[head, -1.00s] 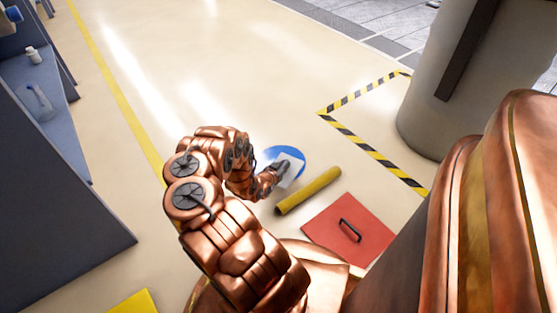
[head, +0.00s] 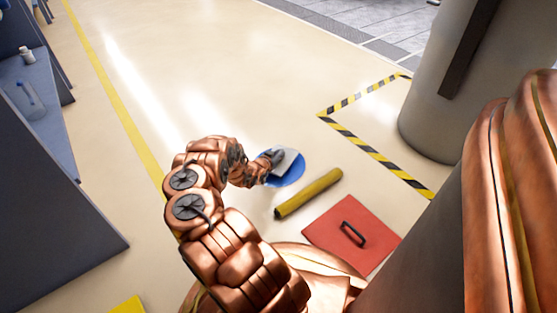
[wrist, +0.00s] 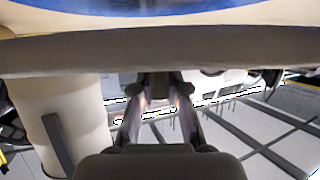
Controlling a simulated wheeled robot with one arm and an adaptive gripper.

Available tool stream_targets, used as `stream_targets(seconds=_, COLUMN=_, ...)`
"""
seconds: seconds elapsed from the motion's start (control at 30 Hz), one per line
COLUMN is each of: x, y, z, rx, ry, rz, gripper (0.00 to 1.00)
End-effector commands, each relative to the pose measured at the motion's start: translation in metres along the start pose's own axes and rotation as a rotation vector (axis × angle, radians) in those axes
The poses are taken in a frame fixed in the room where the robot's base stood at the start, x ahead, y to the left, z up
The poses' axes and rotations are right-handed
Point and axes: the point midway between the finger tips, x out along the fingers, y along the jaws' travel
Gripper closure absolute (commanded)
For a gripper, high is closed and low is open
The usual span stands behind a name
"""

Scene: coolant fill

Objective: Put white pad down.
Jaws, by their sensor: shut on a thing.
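The white pad (head: 286,161) is over the blue disc (head: 284,181) on the floor in the head view. In the wrist view the fingers of my gripper (wrist: 160,88) meet the slab's edge. I cannot tell whether the pad touches the disc.
A yellow cylinder (head: 308,194) lies just below the disc. Black-and-yellow tape (head: 365,148) borders a grey column (head: 438,110). A blue-grey bench (head: 60,205) stands left. Open floor lies above the disc.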

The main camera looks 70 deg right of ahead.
Motion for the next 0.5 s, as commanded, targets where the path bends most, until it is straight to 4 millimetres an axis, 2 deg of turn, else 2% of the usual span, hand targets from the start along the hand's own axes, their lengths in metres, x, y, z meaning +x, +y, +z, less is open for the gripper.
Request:
stream_targets(seconds=0.07, x=0.0045, y=0.0002, z=0.0106, rx=0.0, ry=0.0, rz=0.0, gripper=1.0)
stream_targets(seconds=0.5, x=0.0053, y=-0.0004, z=0.0133, rx=0.001, ry=0.0, rz=-0.001, gripper=1.0)
